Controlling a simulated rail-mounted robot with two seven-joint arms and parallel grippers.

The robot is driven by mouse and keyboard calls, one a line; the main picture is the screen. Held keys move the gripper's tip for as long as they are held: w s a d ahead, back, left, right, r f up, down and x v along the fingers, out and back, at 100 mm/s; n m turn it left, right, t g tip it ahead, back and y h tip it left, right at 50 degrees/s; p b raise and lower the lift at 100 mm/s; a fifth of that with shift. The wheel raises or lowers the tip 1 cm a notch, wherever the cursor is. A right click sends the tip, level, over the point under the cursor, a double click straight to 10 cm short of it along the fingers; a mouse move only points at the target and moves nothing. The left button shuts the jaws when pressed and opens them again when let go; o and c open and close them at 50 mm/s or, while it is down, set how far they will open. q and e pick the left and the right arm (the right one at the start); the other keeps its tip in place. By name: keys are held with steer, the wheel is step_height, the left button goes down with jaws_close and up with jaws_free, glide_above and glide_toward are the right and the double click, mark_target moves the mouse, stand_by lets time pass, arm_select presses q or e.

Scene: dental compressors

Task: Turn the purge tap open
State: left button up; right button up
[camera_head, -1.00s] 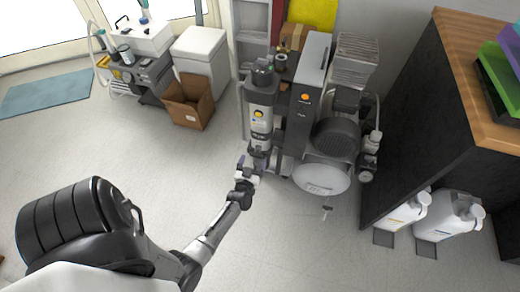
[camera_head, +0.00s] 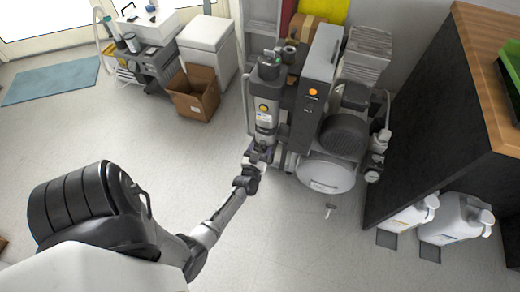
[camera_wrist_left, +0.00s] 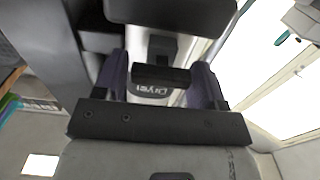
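The compressor unit has a grey dryer column (camera_head: 265,112) on its left and a round white tank end (camera_head: 326,174) low at the front. A small tap-like piece (camera_head: 330,207) shows just below the tank; I cannot tell for sure whether it is the purge tap. My left gripper (camera_head: 259,157) is at the foot of the dryer column. In the left wrist view its two purple-edged fingers (camera_wrist_left: 160,82) stand wide apart, with a dark block and a "Dryer" label between and beyond them. No grip shows. My right gripper is out of view.
A dark cabinet (camera_head: 425,120) with a wooden top stands close on the right, with white jugs (camera_head: 455,218) beside its foot. An open cardboard box (camera_head: 193,93) lies to the left.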

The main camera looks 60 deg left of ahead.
arm_select(q)
steer(key=c, duration=0.6)
steer(key=shift+a+r+n, duration=0.1)
steer(key=shift+n, duration=0.3)
steer(key=shift+n+p, duration=0.75)
steer(key=shift+n, duration=0.35)
steer(key=n+p, duration=0.1)
steer(key=n, duration=0.3)
steer(key=shift+a+n, duration=0.1)
steer(key=shift+n, duration=0.2)
steer(key=n, duration=0.5)
steer(key=shift+s+f, duration=0.15)
steer(key=shift+f, duration=0.1)
steer(key=n, duration=0.3)
steer(key=shift+f, duration=0.1)
steer(key=shift+n+b, duration=0.35)
steer(key=shift+n, duration=0.75)
